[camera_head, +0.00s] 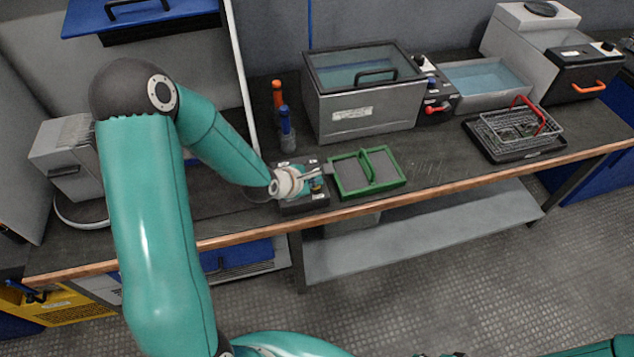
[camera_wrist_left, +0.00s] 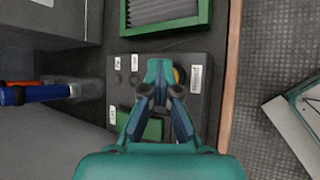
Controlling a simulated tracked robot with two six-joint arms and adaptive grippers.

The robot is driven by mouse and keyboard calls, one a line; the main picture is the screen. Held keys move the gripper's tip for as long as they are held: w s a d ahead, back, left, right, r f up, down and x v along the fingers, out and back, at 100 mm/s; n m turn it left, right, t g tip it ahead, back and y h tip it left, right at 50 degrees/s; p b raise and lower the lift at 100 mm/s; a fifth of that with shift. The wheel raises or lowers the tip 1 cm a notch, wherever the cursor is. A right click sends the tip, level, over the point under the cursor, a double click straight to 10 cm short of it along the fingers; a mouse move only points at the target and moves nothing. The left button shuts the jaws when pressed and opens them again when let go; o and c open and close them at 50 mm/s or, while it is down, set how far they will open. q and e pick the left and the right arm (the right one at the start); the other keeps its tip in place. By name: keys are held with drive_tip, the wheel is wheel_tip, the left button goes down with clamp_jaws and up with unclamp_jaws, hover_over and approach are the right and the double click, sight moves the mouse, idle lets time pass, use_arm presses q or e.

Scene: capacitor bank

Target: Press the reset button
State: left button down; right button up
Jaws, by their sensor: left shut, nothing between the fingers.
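A dark control box (camera_head: 304,204) stands at the bench's front edge, left of a green-framed tray. In the left wrist view the box (camera_wrist_left: 130,85) carries white labels and small dark knobs. A round control with a yellow edge (camera_wrist_left: 179,73) is partly hidden behind my fingertips. A green part (camera_wrist_left: 153,129) shows behind and between my fingers. I cannot tell which control is the reset button. My left gripper (camera_head: 314,174) is over the box, its fingers shut and empty; in the wrist view its tips (camera_wrist_left: 160,72) are beside the yellow-edged control. Contact cannot be told.
The green-framed tray (camera_head: 348,187) is close on the right. Blue- and orange-handled tools (camera_head: 286,130) stand upright behind the box. A lidded grey bath (camera_head: 360,108) stands behind the tray. A wire basket (camera_head: 520,127) is farther right. The bench front edge (camera_head: 420,199) is near.

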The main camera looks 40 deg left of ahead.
use_arm(q)
drive_tip(key=shift+r, duration=0.35)
drive_tip(key=shift+r+p, duration=2.2)
drive_tip(key=shift+r, duration=0.9)
